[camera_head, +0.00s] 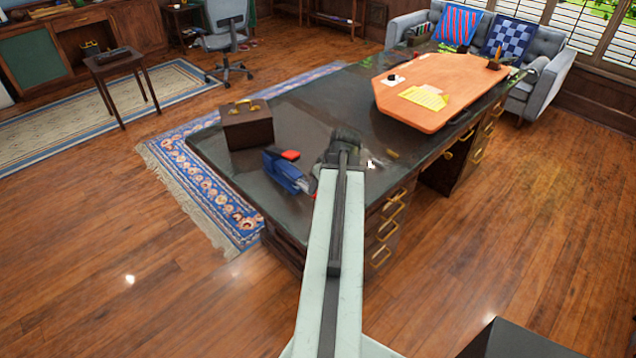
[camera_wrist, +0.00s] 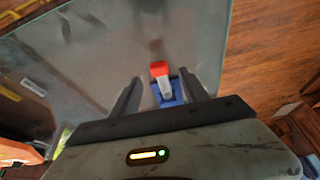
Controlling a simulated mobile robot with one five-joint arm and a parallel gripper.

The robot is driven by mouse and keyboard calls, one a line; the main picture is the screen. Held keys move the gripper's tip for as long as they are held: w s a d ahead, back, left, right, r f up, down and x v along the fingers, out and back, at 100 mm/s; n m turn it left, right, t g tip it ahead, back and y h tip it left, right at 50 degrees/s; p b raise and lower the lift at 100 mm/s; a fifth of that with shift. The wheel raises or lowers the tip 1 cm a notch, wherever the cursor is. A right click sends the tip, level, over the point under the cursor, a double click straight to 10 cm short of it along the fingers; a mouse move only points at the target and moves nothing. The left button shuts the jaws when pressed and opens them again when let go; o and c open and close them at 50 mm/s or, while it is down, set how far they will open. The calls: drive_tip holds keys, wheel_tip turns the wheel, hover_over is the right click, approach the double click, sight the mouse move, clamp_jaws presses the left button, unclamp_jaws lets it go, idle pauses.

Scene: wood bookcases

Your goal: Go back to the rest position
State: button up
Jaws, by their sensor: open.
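My arm reaches forward in the head view, and my gripper (camera_head: 345,150) is over the near part of the dark desk (camera_head: 330,110). In the wrist view my gripper (camera_wrist: 158,92) has its two dark fingers spread apart. A blue object with a red part (camera_head: 287,172) lies on the desk, just left of my gripper in the head view. In the wrist view this blue and red object (camera_wrist: 165,85) shows between the fingers, toward the right one. I cannot tell how far below the fingers it is. Nothing is seen held.
A brown box with a handle (camera_head: 246,124) stands on the desk at left. An orange board (camera_head: 436,90) with a yellow item lies at the desk's far end. A grey sofa (camera_head: 540,85) stands behind. The wooden floor (camera_head: 130,270) at left is clear.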

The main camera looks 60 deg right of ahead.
drive_tip(key=p+v, duration=0.1)
drive_tip(key=v, duration=0.2)
idle(0.4)
